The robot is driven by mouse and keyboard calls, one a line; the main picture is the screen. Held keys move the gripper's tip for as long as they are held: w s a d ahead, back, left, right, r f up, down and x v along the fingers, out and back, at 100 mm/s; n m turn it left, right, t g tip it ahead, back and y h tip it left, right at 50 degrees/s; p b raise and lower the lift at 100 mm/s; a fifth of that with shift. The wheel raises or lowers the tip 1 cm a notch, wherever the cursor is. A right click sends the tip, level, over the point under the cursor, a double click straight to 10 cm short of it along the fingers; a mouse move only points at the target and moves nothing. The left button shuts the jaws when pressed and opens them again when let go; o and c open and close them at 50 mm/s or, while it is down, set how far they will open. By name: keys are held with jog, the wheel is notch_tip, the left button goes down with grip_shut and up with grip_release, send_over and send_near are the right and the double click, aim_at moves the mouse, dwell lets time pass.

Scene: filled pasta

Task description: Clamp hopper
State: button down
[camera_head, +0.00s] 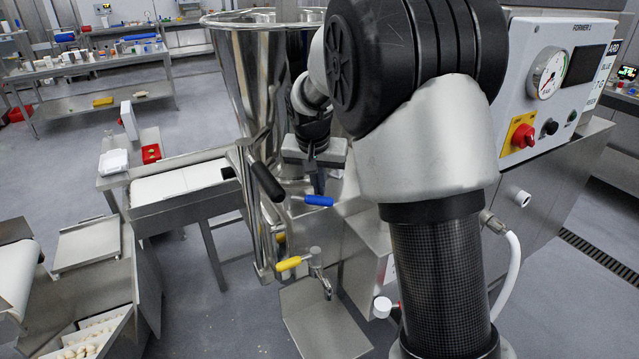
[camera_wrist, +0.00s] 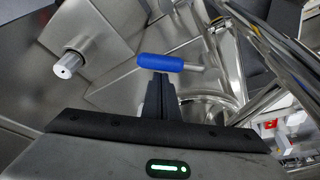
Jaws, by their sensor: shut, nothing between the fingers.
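The hopper (camera_head: 240,70) is a shiny steel funnel on the forming machine, left of my arm in the head view. A clamp lever with a blue handle (camera_head: 318,200) sticks out near its base. The blue handle also shows in the wrist view (camera_wrist: 160,63), just beyond my fingertips. My gripper (camera_head: 313,185) is shut and empty, pointing down right by the blue handle; in the wrist view its fingers (camera_wrist: 160,85) look close together. I cannot tell whether they touch the handle.
The machine's control box (camera_head: 560,90) with gauge and red-yellow switch stands right of my arm. A white-topped conveyor (camera_head: 185,182) is left of the hopper. A steel plate (camera_head: 325,320) lies below the yellow handle. Open floor (camera_head: 200,300) shows at lower left.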

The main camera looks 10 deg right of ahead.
aim_at(312, 197)
jog(key=shift+s+a+b, duration=0.1)
jog(key=shift+s+b, duration=0.25)
jog(key=shift+s, duration=0.1)
jog(key=shift+s+a+f+b, duration=0.1)
jog(key=shift+s+a+b, duration=0.15)
jog(key=shift+s, duration=0.15)
jog(key=shift+s+a+b, duration=0.1)
jog(key=shift+s+b, duration=0.15)
jog(key=shift+s, duration=0.1)
jog(key=shift+s+a+b, duration=0.55)
jog(key=shift+s+a, duration=0.2)
jog(key=shift+s, duration=0.3)
